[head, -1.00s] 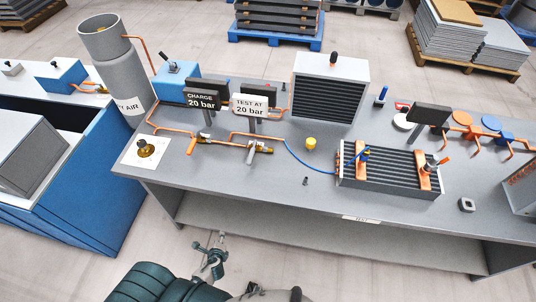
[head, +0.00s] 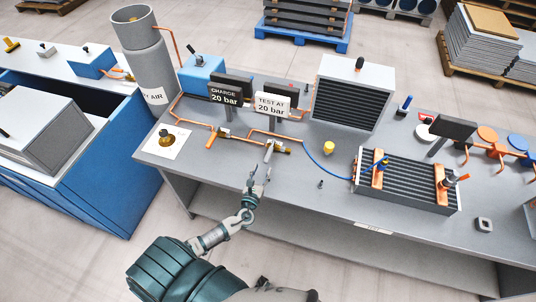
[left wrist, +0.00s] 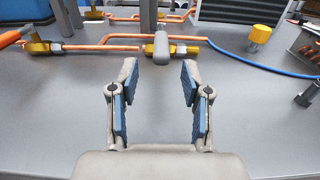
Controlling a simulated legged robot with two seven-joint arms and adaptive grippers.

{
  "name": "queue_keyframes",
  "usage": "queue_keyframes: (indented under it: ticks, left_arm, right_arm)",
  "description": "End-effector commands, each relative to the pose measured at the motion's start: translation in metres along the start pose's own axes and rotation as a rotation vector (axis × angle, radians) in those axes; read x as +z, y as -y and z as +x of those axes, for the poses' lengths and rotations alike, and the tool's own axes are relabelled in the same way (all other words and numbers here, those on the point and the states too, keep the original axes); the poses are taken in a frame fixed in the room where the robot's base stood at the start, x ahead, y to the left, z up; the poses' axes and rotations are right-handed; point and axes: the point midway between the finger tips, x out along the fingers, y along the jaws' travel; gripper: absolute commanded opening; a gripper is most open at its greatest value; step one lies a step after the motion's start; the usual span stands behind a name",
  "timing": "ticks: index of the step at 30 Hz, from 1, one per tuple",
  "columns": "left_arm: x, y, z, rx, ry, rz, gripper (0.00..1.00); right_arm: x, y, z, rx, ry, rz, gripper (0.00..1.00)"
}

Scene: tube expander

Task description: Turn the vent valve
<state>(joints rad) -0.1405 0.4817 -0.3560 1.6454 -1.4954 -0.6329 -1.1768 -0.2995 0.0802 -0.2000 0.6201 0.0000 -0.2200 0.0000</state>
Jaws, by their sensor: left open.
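A brass valve (head: 283,150) with a grey lever handle (head: 268,152) sits on the copper pipe below the "TEST AT 20 bar" sign. No label marks it as the vent valve. A second brass valve (left wrist: 38,47) with an orange handle (head: 211,141) lies to its left. My left gripper (head: 259,177) is open and empty, at the bench's front edge just short of the grey handle. In the left wrist view, the grey handle (left wrist: 174,51) lies ahead, between the lines of the open fingers (left wrist: 159,70), apart from them. My right gripper is not in view.
The "TEST AT 20 bar" sign (head: 271,104) and "CHARGE 20 bar" sign (head: 224,95) stand behind the valves. A yellow cap (head: 301,147), blue hose (head: 322,168) and finned radiator (head: 408,180) lie to the right. Bench top (head: 215,172) in front of the valves is clear.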

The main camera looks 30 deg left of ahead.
Motion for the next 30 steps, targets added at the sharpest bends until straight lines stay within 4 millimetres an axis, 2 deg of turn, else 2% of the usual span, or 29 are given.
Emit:
queue_keyframes:
  ticks: [1,6,12,17,24,26,30]
  left_arm:
    - [0.002,0.0,0.014,0.001,0.003,0.0,0.48]
    - [0.001,0.001,0.051,0.001,0.001,-0.001,0.48]
    - [0.0,0.0,0.078,0.0,0.0,-0.001,0.48]
    - [0.0,0.0,0.086,0.0,-0.001,-0.002,0.48]
    - [0.0,0.0,0.087,0.0,-0.001,-0.002,0.48]
    - [0.0,0.0,0.087,0.0,-0.001,-0.002,0.35]
    - [-0.001,0.0,0.087,0.0,-0.001,-0.002,0.0]
  right_arm:
    - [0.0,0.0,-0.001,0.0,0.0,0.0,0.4]
    - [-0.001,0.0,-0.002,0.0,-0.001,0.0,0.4]
    - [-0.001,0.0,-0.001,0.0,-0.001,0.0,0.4]
    - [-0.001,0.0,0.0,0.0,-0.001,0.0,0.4]
    - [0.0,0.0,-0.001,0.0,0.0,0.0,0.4]
    - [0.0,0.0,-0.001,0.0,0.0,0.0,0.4]
    - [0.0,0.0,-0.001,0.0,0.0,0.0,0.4]
